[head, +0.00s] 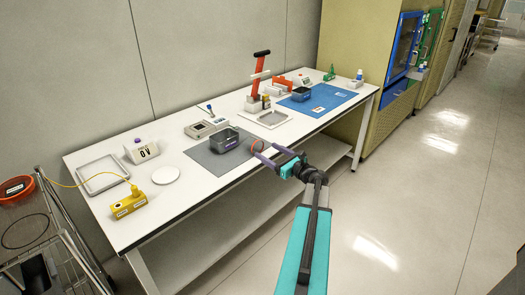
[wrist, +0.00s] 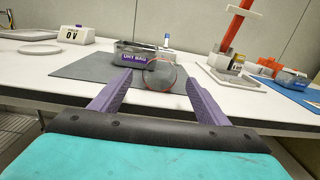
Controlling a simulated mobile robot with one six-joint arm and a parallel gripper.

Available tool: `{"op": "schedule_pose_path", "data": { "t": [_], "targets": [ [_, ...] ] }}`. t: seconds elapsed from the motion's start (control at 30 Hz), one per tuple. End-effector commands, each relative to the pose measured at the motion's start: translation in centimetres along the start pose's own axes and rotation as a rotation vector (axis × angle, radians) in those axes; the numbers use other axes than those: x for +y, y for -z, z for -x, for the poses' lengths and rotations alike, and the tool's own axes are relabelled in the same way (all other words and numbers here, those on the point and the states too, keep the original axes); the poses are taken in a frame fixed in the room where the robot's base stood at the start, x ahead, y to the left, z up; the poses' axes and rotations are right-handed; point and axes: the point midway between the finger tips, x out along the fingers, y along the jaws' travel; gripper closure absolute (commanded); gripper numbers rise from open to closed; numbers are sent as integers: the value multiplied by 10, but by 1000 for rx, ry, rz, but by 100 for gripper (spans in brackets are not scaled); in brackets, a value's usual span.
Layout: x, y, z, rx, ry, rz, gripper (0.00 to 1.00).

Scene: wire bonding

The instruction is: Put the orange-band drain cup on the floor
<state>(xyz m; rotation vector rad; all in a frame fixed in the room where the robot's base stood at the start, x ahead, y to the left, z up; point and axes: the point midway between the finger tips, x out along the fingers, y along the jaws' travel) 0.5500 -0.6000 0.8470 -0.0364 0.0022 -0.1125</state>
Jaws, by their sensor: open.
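The orange-band drain cup (head: 257,145) is a small clear grey cup with an orange-red ring. It is at the front right edge of the grey mat on the white table. In the wrist view the cup (wrist: 160,75) appears straight ahead, between the fingertips. My gripper (head: 266,152) is open at the table's front edge, its purple fingers (wrist: 159,84) pointing toward the cup. Nothing is held. I cannot tell whether the fingers reach around the cup or stop just short of it. The floor (head: 340,225) is bare in front of the table.
A dark bin with a purple label (head: 223,140) stands on the grey mat (head: 205,160), close behind the cup. A white tray (head: 273,118) and a red-handled press (head: 258,75) stand to the right. A lower shelf (head: 225,235) runs under the table. A wire cart (head: 50,235) stands left.

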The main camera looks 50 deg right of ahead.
Motion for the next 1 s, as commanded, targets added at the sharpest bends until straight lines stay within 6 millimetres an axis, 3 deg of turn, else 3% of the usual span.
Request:
{"op": "schedule_pose_path", "data": {
  "t": [0.23,0.8,0.9,1.0],
  "targets": [
    [0,0,20,0,0,-1,31],
    [0,0,21,0,-1,0,31],
    [0,0,21,0,-1,0,44],
    [2,2,20,3,-5,3,44]
  ]
}}
